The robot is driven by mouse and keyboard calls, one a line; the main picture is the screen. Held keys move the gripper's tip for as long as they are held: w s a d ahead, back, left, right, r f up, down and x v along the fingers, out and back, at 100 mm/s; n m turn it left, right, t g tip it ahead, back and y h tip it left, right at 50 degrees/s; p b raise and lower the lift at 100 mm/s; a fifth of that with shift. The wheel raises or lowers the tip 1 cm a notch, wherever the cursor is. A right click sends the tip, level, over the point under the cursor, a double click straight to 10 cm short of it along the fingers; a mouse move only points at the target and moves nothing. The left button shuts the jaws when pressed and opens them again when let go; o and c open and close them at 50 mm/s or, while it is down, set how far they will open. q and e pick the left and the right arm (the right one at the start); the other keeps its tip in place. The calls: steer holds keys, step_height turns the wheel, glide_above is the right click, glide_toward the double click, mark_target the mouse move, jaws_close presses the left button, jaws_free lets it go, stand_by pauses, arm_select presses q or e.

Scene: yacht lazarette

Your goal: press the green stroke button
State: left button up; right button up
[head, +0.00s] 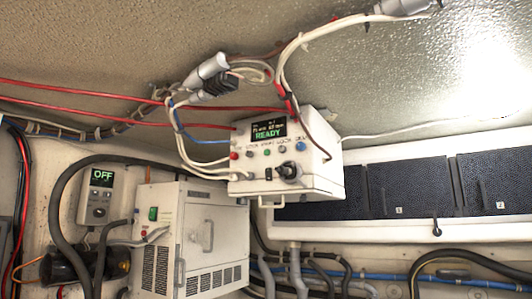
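A small green button (267,153) sits in the middle of a row of buttons on a white control box (325,178). The box has a lit screen (268,131) that reads "READY" in green. A red button (234,156) is at the left end of the row and a blue one (301,146) at the right end. A black knob (287,171) is below. The labels are too small to read surely. Neither of my grippers shows in the head view.
White cables and a grey connector (207,72) hang just above the box's left side. A white vented cabinet (205,240) with a green switch (153,213) stands lower left. A grey unit (97,196) reads "OFF". Dark panels (400,189) line the right.

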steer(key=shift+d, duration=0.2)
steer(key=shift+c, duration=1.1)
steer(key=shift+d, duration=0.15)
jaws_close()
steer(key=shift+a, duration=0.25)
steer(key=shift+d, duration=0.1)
